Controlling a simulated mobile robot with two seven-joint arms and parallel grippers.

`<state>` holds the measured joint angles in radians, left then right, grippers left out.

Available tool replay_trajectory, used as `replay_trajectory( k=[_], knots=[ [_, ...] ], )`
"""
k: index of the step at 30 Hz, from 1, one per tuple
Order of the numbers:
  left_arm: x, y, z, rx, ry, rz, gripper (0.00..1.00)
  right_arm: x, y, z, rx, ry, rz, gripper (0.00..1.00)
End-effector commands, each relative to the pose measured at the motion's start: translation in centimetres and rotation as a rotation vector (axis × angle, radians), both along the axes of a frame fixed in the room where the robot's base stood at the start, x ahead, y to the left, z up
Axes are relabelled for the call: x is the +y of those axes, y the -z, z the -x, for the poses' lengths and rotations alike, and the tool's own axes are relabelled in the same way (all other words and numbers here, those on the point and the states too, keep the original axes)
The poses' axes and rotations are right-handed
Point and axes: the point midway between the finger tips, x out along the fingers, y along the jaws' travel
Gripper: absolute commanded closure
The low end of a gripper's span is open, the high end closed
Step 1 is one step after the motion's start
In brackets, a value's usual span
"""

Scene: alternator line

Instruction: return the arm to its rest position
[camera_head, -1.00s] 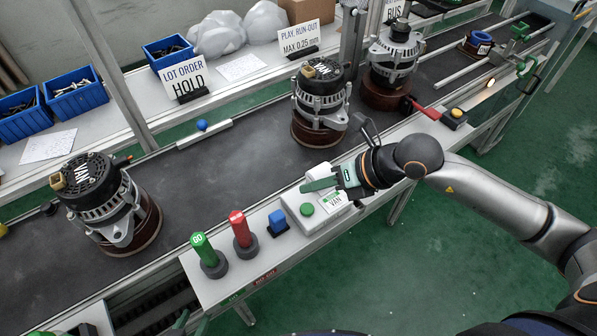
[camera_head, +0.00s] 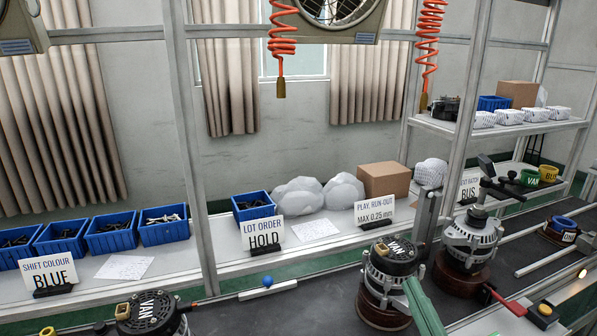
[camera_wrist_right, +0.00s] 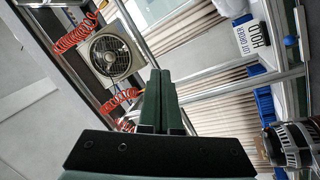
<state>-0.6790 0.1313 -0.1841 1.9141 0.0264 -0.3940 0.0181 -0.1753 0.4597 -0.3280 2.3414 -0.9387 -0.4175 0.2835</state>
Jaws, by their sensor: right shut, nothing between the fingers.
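My right gripper (camera_head: 420,300) shows at the bottom edge of the head view as a green finger pointing up, in front of a VAN alternator (camera_head: 388,262). In the right wrist view its two green fingers (camera_wrist_right: 161,90) are together with nothing between them. The rest of my right arm is below the head view. My left gripper is not in view.
Another alternator (camera_head: 468,240) stands right of the VAN one on the belt (camera_head: 300,309); a further VAN one (camera_head: 150,310) is cut off at lower left. Blue bins (camera_head: 110,236) and signs line the back shelf. Orange coiled hoses (camera_head: 282,35) hang above.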

Motion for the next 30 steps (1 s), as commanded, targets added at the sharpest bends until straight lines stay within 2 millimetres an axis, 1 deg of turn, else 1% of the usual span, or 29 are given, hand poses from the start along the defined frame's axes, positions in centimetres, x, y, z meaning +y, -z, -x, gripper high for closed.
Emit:
replay_trajectory(
  k=[1, 2, 3, 5, 6, 8, 9, 11, 12, 14, 15, 17, 18, 23, 24, 25, 27, 30],
  knots=[
    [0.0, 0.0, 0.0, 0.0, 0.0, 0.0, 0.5, -2.0, 2.2, 0.0, 0.106, 0.082, -0.092, 1.0],
    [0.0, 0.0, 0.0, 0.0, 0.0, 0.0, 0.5, -3.1, 3.7, 0.1, 0.175, 0.13, -0.143, 1.0],
    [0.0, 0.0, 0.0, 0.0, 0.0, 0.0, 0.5, -4.5, 5.9, 0.5, 0.271, 0.192, -0.207, 1.0],
    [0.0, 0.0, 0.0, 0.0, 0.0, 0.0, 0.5, -6.0, 9.5, 1.6, 0.425, 0.277, -0.293, 1.0],
    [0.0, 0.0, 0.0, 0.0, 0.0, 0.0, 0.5, -6.8, 11.8, 2.7, 0.529, 0.327, -0.342, 1.0],
    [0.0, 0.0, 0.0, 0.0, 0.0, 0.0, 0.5, -7.3, 15.1, 4.5, 0.678, 0.386, -0.404, 1.0],
    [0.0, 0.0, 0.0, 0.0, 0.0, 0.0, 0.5, -7.4, 17.0, 5.8, 0.769, 0.414, -0.437, 1.0],
    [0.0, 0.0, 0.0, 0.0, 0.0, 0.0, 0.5, -7.4, 19.3, 7.7, 0.889, 0.448, -0.474, 1.0],
    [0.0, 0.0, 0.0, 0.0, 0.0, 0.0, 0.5, -7.2, 20.6, 9.0, 0.962, 0.464, -0.498, 1.0],
    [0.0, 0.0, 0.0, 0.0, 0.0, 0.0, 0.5, -6.8, 22.2, 10.8, 1.063, 0.481, -0.522, 1.0],
    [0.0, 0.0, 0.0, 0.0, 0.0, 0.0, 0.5, -6.5, 23.1, 12.0, 1.127, 0.491, -0.538, 1.0],
    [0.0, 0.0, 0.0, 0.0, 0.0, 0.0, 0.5, -6.0, 24.3, 13.7, 1.213, 0.501, -0.555, 1.0],
    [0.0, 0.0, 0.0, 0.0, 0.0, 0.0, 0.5, -5.6, 25.0, 14.9, 1.27, 0.505, -0.566, 1.0],
    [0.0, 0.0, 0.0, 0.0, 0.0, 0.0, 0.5, -4.0, 26.9, 19.3, 1.482, 0.504, -0.602, 1.0],
    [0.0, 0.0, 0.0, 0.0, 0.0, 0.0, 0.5, -3.5, 27.3, 20.5, 1.534, 0.501, -0.609, 1.0],
    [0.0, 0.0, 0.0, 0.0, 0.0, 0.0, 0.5, -3.3, 27.5, 20.9, 1.554, 0.496, -0.61, 1.0],
    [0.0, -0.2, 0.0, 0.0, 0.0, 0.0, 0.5, -3.2, 28.2, 19.9, 1.519, 0.477, -0.615, 1.0],
    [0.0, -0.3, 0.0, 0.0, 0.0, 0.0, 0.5, -2.8, 29.1, 19.1, 1.486, 0.45, -0.627, 1.0]
  ],
)
